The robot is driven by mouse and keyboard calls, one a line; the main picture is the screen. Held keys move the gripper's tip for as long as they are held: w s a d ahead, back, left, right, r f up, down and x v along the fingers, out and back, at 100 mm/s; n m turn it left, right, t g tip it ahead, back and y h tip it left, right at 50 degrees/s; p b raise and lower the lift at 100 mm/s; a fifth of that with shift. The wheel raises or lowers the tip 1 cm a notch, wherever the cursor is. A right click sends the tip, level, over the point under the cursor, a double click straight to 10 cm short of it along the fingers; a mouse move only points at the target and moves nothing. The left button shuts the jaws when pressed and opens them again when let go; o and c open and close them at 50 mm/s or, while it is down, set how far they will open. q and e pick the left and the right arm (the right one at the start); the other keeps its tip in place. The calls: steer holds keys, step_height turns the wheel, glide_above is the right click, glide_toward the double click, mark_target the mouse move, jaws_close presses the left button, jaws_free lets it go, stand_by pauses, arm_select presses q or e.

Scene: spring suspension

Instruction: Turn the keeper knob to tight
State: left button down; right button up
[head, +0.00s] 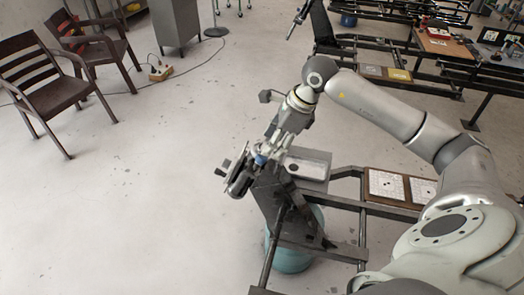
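My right arm comes in from the right, and its gripper (274,150) points down and left at a dark metal mechanism (238,175) on the end of the frame. The mechanism has a disc-like part on its left side. A small blue piece (261,160) shows right at the fingertips; I cannot tell whether it is the keeper knob or whether the fingers grip it. The fingers are small and partly overlap the mechanism, so their opening is unclear. The knob's setting cannot be read. My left gripper is not in view.
The dark metal frame (340,205) carries a grey tray (308,164) and a wooden board with white patterned plates (387,186). A teal bucket (291,256) stands beneath. Two brown chairs (60,85) stand at upper left. The floor (120,210) to the left is clear.

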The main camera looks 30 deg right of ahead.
mark_target(262, 158)
steer(key=p+x, duration=0.1)
steer(key=x, duration=0.5)
steer(key=shift+w+a+f, duration=0.1)
steer(key=shift+w+f, duration=0.1)
steer(key=shift+f, duration=0.05)
steer(key=c, duration=1)
